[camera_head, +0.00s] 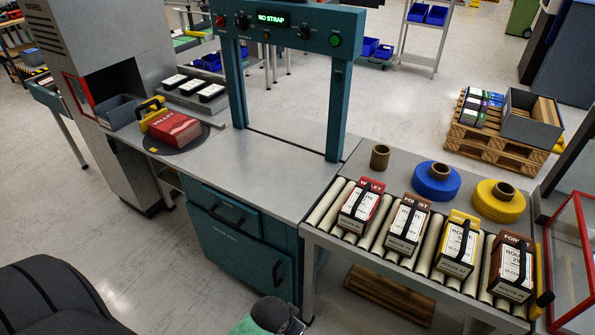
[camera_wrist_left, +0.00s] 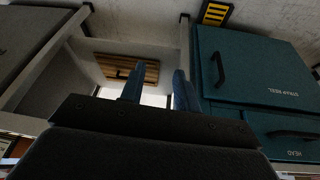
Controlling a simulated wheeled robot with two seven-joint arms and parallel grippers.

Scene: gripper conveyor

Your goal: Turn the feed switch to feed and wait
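The strapping machine's teal arch carries a control panel (camera_head: 285,24) with a green lit display (camera_head: 271,19) reading "NO STRAP". Two dark round knobs sit on the panel, one left of the display (camera_head: 242,21) and one right of it (camera_head: 304,32). Their labels and settings are too small to read, so I cannot tell which is the feed switch. My left gripper's two blue fingers (camera_wrist_left: 158,90) stand apart and empty in the left wrist view, low by the teal cabinet, far below the panel. My right gripper is not in view.
A red button (camera_head: 219,20) and a green button (camera_head: 335,40) are on the panel. A red carton (camera_head: 175,129) lies on the dark turntable. Several strapped cartons stand on the roller conveyor (camera_head: 344,232). The teal cabinet (camera_head: 241,250) is under the bench; the bench under the arch is clear.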

